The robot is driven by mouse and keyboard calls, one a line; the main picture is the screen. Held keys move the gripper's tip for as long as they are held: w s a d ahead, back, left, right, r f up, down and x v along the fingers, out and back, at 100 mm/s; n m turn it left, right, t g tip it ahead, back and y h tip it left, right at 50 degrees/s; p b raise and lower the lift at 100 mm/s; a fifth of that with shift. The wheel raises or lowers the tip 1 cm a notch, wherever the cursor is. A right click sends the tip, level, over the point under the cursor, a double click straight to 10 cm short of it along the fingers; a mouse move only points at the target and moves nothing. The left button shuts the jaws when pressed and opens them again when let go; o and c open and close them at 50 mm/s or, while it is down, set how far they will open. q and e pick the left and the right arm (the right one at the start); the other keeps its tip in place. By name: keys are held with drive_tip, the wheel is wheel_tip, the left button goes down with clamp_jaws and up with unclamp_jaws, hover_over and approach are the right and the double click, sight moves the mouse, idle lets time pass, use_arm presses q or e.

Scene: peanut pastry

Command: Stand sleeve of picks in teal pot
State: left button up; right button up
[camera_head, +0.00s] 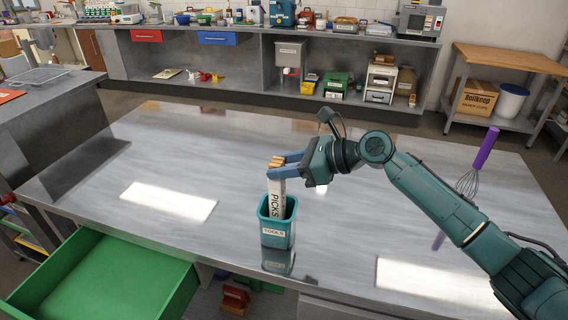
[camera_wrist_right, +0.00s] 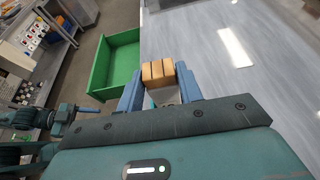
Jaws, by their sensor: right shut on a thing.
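The teal pot (camera_head: 277,236), labelled TOOLS, stands upright on the metal table near its front edge. The white sleeve of picks (camera_head: 275,204), labelled PICKS, is upright with its lower part inside the pot's mouth. Whether its bottom touches the pot's floor is hidden. My right gripper (camera_head: 279,167) is shut on the upper part of the sleeve, above the pot. In the right wrist view, the tan tops of the picks (camera_wrist_right: 158,74) show between the blue fingers (camera_wrist_right: 160,92).
A purple-handled whisk (camera_head: 485,150) is at the table's right, partly behind my right arm. An open green drawer (camera_head: 105,283) is at the front left; it also shows in the wrist view (camera_wrist_right: 115,58). The steel tabletop (camera_head: 235,165) is mostly clear.

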drive_tip(key=o, duration=1.1)
drive_tip(key=shift+d, duration=0.1)
drive_tip(key=b+v, duration=0.1)
drive_tip(key=v, duration=1.2)
drive_tip(key=shift+s+r, duration=0.1)
drive_tip(key=shift+r, duration=0.05)
drive_tip(key=s+a+f+n+h, duration=0.2)
drive_tip(key=s+f+n+h, duration=0.1)
drive_tip(key=s+f+n, duration=0.6)
drive_tip(key=s+a+f+n+h, duration=0.2)
drive_tip(key=s+f+n, duration=0.4)
drive_tip(key=f, duration=0.5)
drive_tip(key=s+d+f+n+h, duration=0.3)
drive_tip(key=s+d+n+h, duration=0.1)
drive_tip(key=s+d, duration=0.25)
drive_tip(key=s+d+f+n+h, duration=0.2)
drive_tip(key=s+d+n+h, duration=0.3)
drive_tip(key=s, duration=0.3)
drive_tip(key=w+a+f+t+y, duration=0.1)
drive_tip(key=w+a+t, duration=0.1)
drive_tip(key=w+a+f+t+y+p, duration=0.1)
drive_tip(key=w+a+f+t+y, duration=0.1)
drive_tip(key=w+a+f+t+y+p, duration=0.1)
drive_tip(key=a+t, duration=0.1)
drive_tip(key=shift+w+a+f+n, duration=0.15)
drive_tip(key=shift+w+n, duration=0.15)
drive_tip(key=shift+w, duration=0.1)
